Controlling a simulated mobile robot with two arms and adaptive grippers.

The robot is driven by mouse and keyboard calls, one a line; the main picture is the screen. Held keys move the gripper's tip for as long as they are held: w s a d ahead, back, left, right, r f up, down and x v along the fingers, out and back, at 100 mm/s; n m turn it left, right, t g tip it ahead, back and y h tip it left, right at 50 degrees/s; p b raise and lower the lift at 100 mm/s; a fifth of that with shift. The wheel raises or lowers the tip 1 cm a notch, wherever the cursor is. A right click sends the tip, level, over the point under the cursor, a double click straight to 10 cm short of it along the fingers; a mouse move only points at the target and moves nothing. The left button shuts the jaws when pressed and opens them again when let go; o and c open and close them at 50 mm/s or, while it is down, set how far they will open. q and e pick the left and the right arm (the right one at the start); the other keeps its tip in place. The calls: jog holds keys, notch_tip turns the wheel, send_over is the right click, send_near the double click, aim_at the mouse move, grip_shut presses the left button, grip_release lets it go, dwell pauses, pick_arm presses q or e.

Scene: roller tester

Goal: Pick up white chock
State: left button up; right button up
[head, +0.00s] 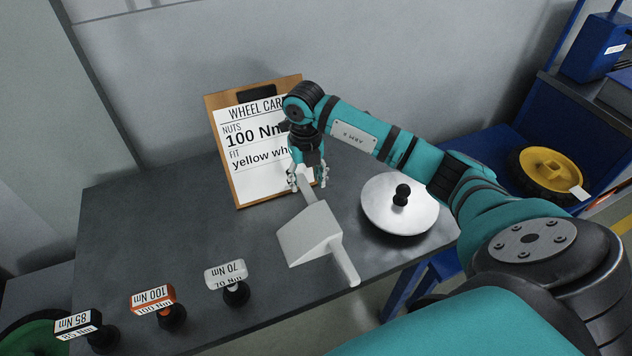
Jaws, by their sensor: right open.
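The white chock (309,233) is a pale wedge-shaped block lying on the dark table. It has a bar end pointing away towards the clipboard and another sticking out towards the table's front edge. My right gripper (308,184) points down over the chock's far bar end. Its fingers are open, one on each side of that bar. I cannot tell whether they touch it. My left gripper is not in view.
A clipboard card (245,165) stands just behind my right gripper. A round silver lid-like disc (385,213) with a black knob sits right of the chock. Labelled knobs, 70 Nm (226,274), 100 Nm (153,301) and 85 Nm (78,325), stand front left. A yellow wheel (551,170) lies on a blue surface.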

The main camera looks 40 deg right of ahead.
aim_at(307, 188)
notch_tip(307, 188, down, 4)
jog(key=shift+w+d+r+p, duration=0.1)
jog(key=shift+d+p, duration=0.05)
jog(key=shift+p, duration=0.45)
jog(key=shift+f, duration=0.5)
jog(key=c, duration=0.6)
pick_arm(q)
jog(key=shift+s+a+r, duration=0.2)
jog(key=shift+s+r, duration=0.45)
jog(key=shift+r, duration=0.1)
pick_arm(e)
grip_shut()
